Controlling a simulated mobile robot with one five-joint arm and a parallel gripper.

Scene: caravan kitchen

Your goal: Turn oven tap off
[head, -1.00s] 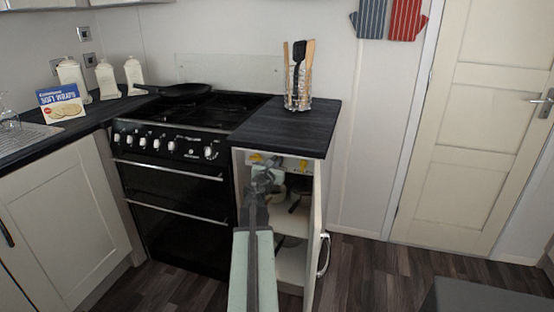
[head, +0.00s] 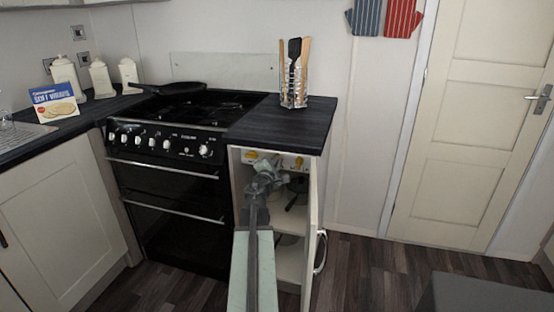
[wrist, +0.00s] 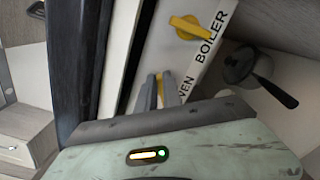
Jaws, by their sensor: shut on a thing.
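The oven tap (wrist: 159,84) is a yellow handle on a white panel inside the open cupboard. In the wrist view, my gripper (wrist: 153,95) is shut on it, one grey finger on each side. Its label shows only as "VEN", and most of the handle is hidden. A second yellow tap (wrist: 188,28), beside the label "BOILER", lies across the panel, apart from my fingers. In the head view, my gripper (head: 268,175) is at the panel, under the worktop. Yellow handles show on either side of it, and the gripped one cannot be made out there.
The cupboard door (head: 314,225) stands open, close to the right of my arm. A dark-handled pan (wrist: 243,68) is on the shelf below the panel. The black cooker (head: 170,185) borders the cupboard on the left. Clear floor (head: 375,255) lies to the right.

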